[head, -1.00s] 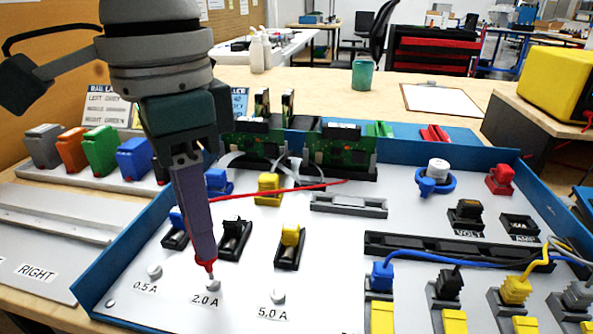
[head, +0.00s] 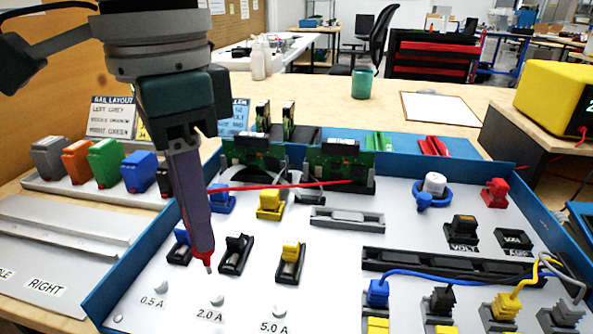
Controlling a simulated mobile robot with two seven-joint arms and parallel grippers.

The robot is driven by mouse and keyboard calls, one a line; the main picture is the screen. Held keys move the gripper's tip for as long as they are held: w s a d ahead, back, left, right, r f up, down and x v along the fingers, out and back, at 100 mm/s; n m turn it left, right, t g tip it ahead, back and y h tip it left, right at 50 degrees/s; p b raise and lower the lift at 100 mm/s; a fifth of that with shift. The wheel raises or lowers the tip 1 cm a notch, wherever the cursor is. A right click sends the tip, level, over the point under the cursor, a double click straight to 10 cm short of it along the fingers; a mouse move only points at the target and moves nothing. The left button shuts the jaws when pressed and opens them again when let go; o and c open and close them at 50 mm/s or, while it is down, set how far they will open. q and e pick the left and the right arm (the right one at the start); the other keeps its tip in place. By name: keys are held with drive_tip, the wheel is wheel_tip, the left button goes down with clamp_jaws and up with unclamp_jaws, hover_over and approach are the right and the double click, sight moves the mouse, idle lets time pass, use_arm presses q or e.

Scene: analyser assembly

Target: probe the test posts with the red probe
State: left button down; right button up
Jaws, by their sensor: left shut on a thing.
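My left gripper (head: 183,143) is shut on the probe, which points down and is slightly tilted. The probe (head: 190,200) has a purple-grey body, a red collar and a thin metal tip; a red lead runs right from it. Its tip is a little above and left of the 2.0 A post (head: 217,299) in the picture and looks apart from it. The 0.5 A post (head: 154,287) stands to the left and the 5.0 A post (head: 281,311) to the right. All three are small pale studs on the white panel (head: 340,270). My right gripper is out of view.
Black holders with a blue (head: 181,237), a black-and-white (head: 236,250) and a yellow part (head: 290,260) stand just behind the posts. Green circuit boards (head: 335,158) stand farther back. A blue wall (head: 135,247) edges the panel on the left. Plugged cables (head: 430,276) lie at right.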

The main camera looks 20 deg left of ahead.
use_arm(q)
wheel_tip(320, 180, up, 2)
drive_tip(key=shift+r+p, duration=0.1)
drive_tip(key=shift+p, duration=0.4)
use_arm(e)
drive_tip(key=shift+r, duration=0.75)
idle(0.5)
use_arm(q)
drive_tip(key=shift+d, duration=0.15)
